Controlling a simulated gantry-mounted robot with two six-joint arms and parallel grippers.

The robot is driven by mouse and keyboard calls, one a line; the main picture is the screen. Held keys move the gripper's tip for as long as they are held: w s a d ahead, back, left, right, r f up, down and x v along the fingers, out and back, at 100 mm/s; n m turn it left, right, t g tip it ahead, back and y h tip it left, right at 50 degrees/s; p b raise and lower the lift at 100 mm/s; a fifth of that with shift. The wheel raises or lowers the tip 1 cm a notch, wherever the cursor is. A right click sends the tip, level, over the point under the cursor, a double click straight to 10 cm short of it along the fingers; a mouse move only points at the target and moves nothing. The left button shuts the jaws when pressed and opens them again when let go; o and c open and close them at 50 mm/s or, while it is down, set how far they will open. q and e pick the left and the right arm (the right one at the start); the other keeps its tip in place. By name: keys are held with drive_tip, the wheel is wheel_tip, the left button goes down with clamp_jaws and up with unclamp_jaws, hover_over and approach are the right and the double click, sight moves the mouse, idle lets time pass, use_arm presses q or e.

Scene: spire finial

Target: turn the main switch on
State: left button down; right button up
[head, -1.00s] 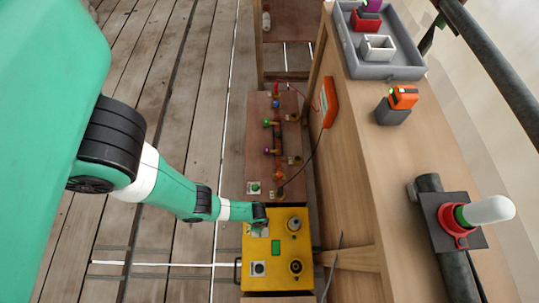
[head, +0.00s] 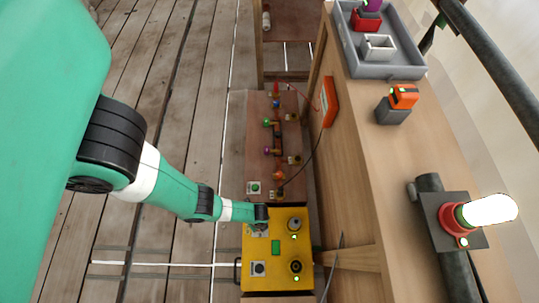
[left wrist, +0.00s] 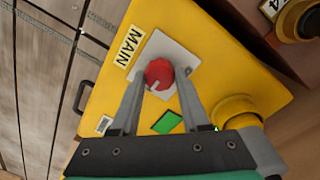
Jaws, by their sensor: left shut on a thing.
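The main switch (left wrist: 159,72) is a red knob with a pale mark, on a light plate beside the label MAIN (left wrist: 130,46). It is on top of the yellow box, which shows in the head view (head: 284,281). My left gripper (left wrist: 160,84) has its two fingers on either side of the knob and is shut on it. In the head view my left gripper (head: 261,216) is over the box's upper left corner and hides the knob. My right gripper is not in view.
Green lights (head: 295,237) glow beside the sockets on the box. A white lamp (head: 490,210) glows brightly on a pipe mount at right. The wooden bench (head: 380,180) also carries a grey tray (head: 415,72) and an orange-topped device (head: 403,97).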

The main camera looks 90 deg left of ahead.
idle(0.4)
use_arm(q)
drive_tip(key=shift+c, duration=2)
unclamp_jaws()
wheel_tip(320, 180, up, 12)
drive_tip(key=p, duration=1)
drive_tip(key=shift+w+a+f, duration=0.15)
drive_tip(key=shift+w, duration=0.05)
